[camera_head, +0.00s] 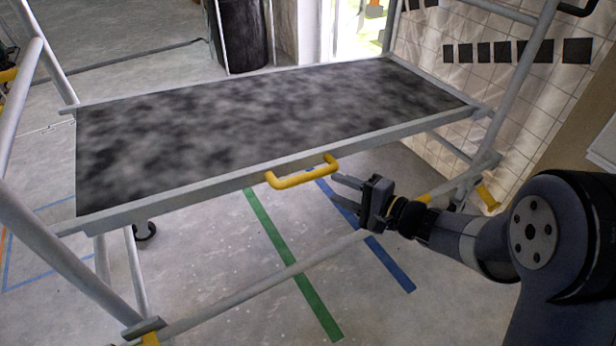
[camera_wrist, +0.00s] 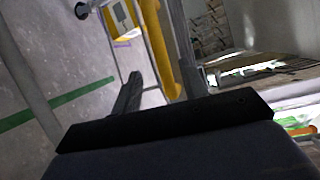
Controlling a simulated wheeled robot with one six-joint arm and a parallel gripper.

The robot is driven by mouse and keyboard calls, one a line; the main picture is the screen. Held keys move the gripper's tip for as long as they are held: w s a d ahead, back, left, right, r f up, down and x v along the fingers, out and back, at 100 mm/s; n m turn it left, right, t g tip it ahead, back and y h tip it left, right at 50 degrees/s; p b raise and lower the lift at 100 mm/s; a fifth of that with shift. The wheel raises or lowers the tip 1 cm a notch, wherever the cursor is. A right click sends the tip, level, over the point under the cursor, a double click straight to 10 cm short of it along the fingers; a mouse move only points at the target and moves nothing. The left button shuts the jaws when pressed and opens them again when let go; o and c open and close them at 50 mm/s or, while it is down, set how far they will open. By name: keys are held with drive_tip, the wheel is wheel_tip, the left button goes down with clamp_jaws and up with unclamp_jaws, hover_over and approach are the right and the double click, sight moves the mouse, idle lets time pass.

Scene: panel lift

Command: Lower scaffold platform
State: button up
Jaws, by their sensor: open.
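The scaffold platform (camera_head: 250,112) is a dark mottled deck in a pale metal frame, held raised and roughly level between the scaffold's end frames. A yellow handle (camera_head: 303,176) sticks out from its front edge. My gripper (camera_head: 339,187) is open and empty, with its fingers pointing left just right of the handle. In the wrist view, the yellow handle (camera_wrist: 158,45) shows between the two dark fingers. Whether either finger touches it, I cannot tell.
A low scaffold rail (camera_head: 262,286) runs along the front under my gripper. Slanted tubes (camera_head: 62,255) stand at the left, and the right end frame (camera_head: 520,75) is close to my arm. Green tape (camera_head: 285,255) and blue tape (camera_head: 390,265) mark the open floor. A black bin (camera_head: 243,35) stands behind.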

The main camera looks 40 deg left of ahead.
sight(312, 179)
drive_tip(key=a, duration=0.3)
drive_tip(key=s+a+f, duration=0.1)
drive_tip(key=a, duration=0.2)
drive_tip(key=a+b, duration=0.1)
drive_tip(key=a, duration=0.2)
drive_tip(key=shift+s+a+f, duration=0.15)
drive_tip(key=shift+a+f, duration=0.05)
clamp_jaws()
